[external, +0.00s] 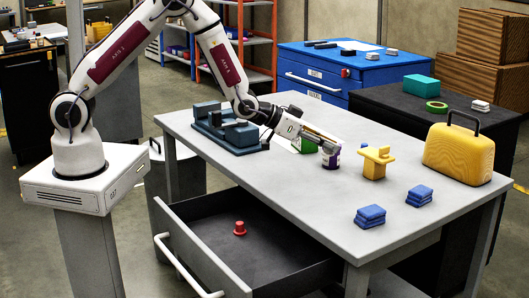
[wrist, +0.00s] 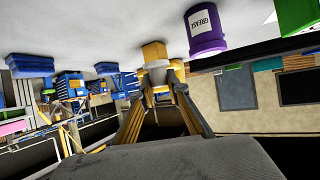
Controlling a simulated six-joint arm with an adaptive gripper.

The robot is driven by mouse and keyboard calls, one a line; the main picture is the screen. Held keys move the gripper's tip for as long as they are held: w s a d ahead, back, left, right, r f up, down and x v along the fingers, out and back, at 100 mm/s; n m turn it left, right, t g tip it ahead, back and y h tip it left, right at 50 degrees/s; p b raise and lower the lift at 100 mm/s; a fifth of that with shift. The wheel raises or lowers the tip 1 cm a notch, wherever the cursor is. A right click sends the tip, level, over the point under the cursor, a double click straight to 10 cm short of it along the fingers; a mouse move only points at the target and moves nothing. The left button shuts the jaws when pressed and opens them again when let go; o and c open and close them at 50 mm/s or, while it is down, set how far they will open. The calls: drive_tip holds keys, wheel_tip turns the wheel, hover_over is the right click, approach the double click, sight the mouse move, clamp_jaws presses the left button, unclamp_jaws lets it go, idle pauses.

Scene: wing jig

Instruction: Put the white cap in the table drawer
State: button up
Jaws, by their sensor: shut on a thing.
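My gripper (wrist: 157,86) is shut on a small whitish piece, which looks like the white cap (wrist: 157,70), in the wrist view. In the external view my gripper (external: 332,141) reaches low over the table, beside or over the purple grease tub (external: 331,157); the cap cannot be made out there. The tub also shows beside the fingers in the wrist view (wrist: 207,40). The table drawer (external: 270,253) is pulled open at the table's front left, with a red peg-like piece (external: 239,229) inside.
A yellow block fixture (external: 375,163) stands right of the tub, with blue stacks (external: 370,216) and a yellow case (external: 457,153) further right. A green object (external: 306,145) is left of the tub. A blue-grey vise-like jig (external: 225,127) sits at the table's left. The drawer has free floor.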

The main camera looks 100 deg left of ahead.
sight(259, 248)
drive_tip(key=shift+s+a+f+m+h, duration=0.15)
drive_tip(key=shift+s, duration=0.3)
drive_tip(key=shift+s+a+f+m+h, duration=0.1)
drive_tip(key=shift+s+f+m+h, duration=0.05)
drive_tip(key=shift+s, duration=0.25)
drive_tip(key=shift+s+d+f+m+h, duration=0.1)
drive_tip(key=shift+s+f+m+h, duration=0.2)
drive_tip(key=shift+s, duration=0.4)
drive_tip(key=s+d+m+h, duration=0.1)
drive_tip(key=s+d+f+h, duration=0.1)
drive_tip(key=s, duration=0.1)
drive_tip(key=shift+s+f+m+t, duration=0.1)
drive_tip(key=shift+f+m+t, duration=0.05)
drive_tip(key=shift+m+t, duration=0.25)
drive_tip(key=s+d+m+h, duration=0.1)
drive_tip(key=d, duration=0.1)
drive_tip(key=s+d+f+m+h, duration=0.1)
drive_tip(key=d, duration=0.1)
drive_tip(key=s+d, duration=0.2)
drive_tip(key=shift+s+d+f+m+h, duration=0.1)
drive_tip(key=shift+f+m+h, duration=0.05)
drive_tip(key=shift+m+h, duration=0.25)
drive_tip(key=s+d+r+m+g+h, duration=0.1)
drive_tip(key=s+d+m+h, duration=0.2)
drive_tip(key=d, duration=0.8)
drive_tip(key=shift+s+d+m+h, duration=0.3)
drive_tip(key=shift+s+d+h, duration=0.15)
drive_tip(key=shift+s, duration=0.65)
drive_tip(key=shift+a+f, duration=0.1)
